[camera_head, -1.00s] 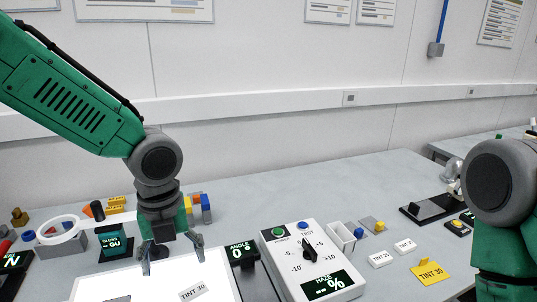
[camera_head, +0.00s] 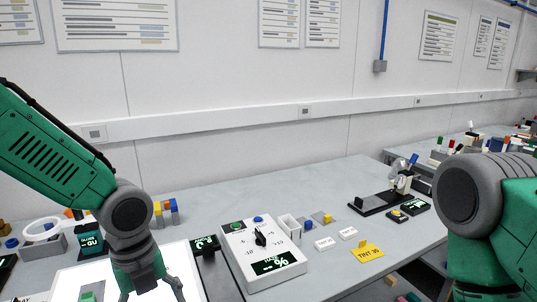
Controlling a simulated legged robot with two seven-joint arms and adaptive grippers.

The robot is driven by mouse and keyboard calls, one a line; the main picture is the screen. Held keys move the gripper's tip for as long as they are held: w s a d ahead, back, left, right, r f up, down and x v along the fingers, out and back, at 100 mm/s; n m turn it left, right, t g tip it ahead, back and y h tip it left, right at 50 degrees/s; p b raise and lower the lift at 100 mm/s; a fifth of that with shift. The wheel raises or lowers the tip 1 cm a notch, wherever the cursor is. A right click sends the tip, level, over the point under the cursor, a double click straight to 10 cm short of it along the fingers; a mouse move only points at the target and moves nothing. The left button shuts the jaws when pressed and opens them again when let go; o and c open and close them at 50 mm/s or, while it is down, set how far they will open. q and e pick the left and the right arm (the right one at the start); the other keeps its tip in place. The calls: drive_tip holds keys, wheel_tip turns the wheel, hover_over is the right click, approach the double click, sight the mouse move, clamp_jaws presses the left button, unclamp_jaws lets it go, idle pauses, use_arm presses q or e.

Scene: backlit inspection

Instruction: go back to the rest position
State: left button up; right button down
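My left gripper (camera_head: 151,291) hangs at the bottom left, pointing down over the bright white light panel (camera_head: 66,284). Its two fingers are spread and nothing shows between them; the tips reach the frame's bottom edge. My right arm comes in at the right edge, its green and grey links bent downward. My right gripper is below the frame and out of view.
The white control box (camera_head: 264,252) with a dial stands right of the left gripper. Small white tiles (camera_head: 325,243), a yellow TINT 30 card (camera_head: 368,252) and a black device (camera_head: 374,203) lie further right.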

use_arm(q)
drive_tip(key=s+a+f+n+h, duration=0.1)
drive_tip(key=s+f+n, duration=0.55)
drive_tip(key=f, duration=0.25)
drive_tip(key=s+a+f+n+h, duration=0.1)
drive_tip(key=s+f+n, duration=0.4)
drive_tip(key=f+n, duration=0.3)
drive_tip(key=s+a+f+n+y, duration=0.1)
drive_tip(key=s+a+f+n, duration=0.2)
drive_tip(key=s+n, duration=0.35)
drive_tip(key=s+a+f+n+y, duration=0.1)
drive_tip(key=s+a+f+n, duration=0.25)
drive_tip(key=s+n, duration=0.3)
drive_tip(key=w+f+t+b, duration=0.1)
drive_tip(key=w+f+b, duration=0.2)
drive_tip(key=f+b, duration=0.4)
drive_tip(key=shift+f+y, duration=0.25)
drive_tip(key=shift+y, duration=0.05)
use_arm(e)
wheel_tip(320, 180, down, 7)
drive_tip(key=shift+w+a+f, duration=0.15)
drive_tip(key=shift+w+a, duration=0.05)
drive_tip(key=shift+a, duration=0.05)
use_arm(q)
drive_tip(key=shift+d+n, duration=0.25)
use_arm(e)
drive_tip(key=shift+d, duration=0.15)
